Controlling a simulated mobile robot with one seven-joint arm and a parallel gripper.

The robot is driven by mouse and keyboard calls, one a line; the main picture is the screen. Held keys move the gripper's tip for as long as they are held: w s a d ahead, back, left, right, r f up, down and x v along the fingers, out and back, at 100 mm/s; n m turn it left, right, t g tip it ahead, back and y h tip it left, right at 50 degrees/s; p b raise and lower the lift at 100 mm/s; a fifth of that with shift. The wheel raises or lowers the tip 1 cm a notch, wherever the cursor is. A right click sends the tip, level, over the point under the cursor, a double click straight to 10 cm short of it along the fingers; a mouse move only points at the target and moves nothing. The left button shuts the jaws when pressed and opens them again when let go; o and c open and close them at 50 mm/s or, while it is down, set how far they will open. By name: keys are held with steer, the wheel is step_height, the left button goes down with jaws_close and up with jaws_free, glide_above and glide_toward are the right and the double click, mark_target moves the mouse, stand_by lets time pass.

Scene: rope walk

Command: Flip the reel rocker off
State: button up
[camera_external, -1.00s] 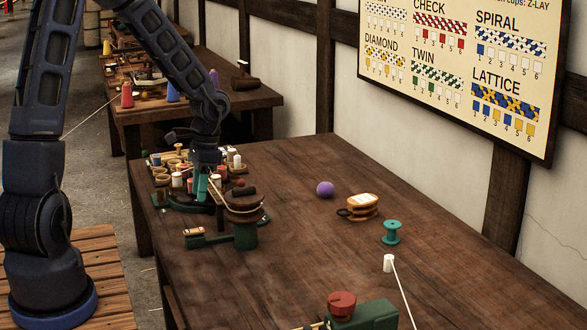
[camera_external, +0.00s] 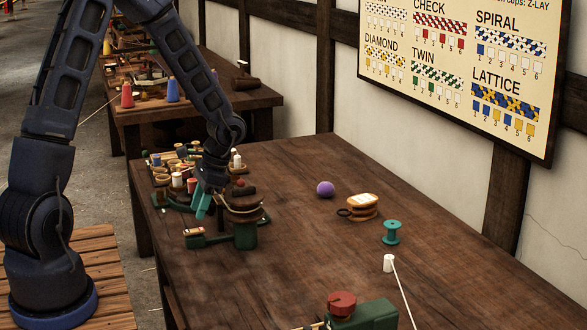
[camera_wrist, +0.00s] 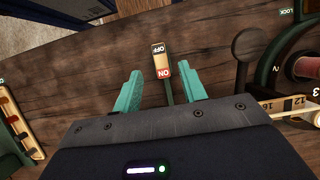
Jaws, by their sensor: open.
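The reel rocker (camera_wrist: 160,60) lies between my fingers in the wrist view, with a pale OFF half on the far side and a red ON half nearer my gripper. I cannot tell which half is pressed down. In the outside view, the rocker (camera_external: 194,231) sits on the end of a low green arm of the reel machine (camera_external: 245,233). My gripper (camera_wrist: 162,78) is open and empty, with one teal finger on each side of the rocker's line. In the outside view, my gripper (camera_external: 202,204) is tilted above and behind the rocker, apart from it.
A dark ball-ended lever (camera_wrist: 245,45) and a numbered scale (camera_wrist: 293,104) stand right of my fingers. A purple ball (camera_external: 325,189), wooden block (camera_external: 362,206) and teal spool (camera_external: 392,232) lie farther right on the table.

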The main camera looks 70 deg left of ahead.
mark_target(190, 231)
steer(key=shift+x, duration=2.5)
steer(key=shift+c, duration=0.4)
jaws_close()
steer(key=shift+s+t, duration=0.45)
steer(key=shift+t, duration=0.85)
steer(key=shift+o, duration=0.4)
jaws_free()
steer(key=shift+r, duration=0.1)
step_height(190, 231, up, 10)
steer(key=w, duration=0.1)
steer(key=shift+w+r, duration=0.2)
steer(key=shift+w, duration=0.15)
